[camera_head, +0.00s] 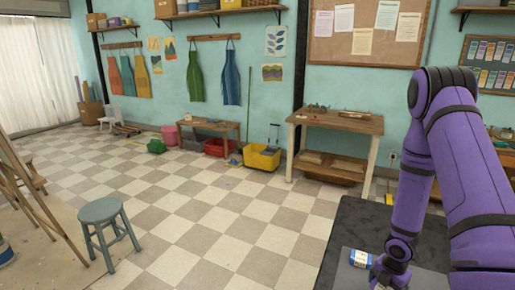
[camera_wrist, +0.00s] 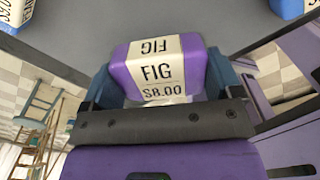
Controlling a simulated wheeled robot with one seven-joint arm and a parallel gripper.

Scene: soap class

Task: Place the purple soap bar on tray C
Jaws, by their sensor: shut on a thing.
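The purple soap bar (camera_wrist: 125,73) has a cream paper band reading FIG and $8.00. It shows in the middle of the wrist view. My gripper (camera_wrist: 163,86) is shut on it, with one blue finger at each side. A grey surface (camera_wrist: 190,22) lies beyond the bar; I cannot tell whether the bar touches it. In the head view my gripper (camera_head: 388,274) is low at the right, over or beside a dark-topped table, and the purple bar cannot be made out there. No tray marked C can be read in either view.
A blue block with a cream label (camera_wrist: 14,12) lies at the wrist view's upper left, another blue one (camera_wrist: 287,8) at upper right. A blue-and-white block (camera_head: 360,258) sits on the dark tabletop (camera_head: 352,222). A stool (camera_head: 102,212) stands left on open floor.

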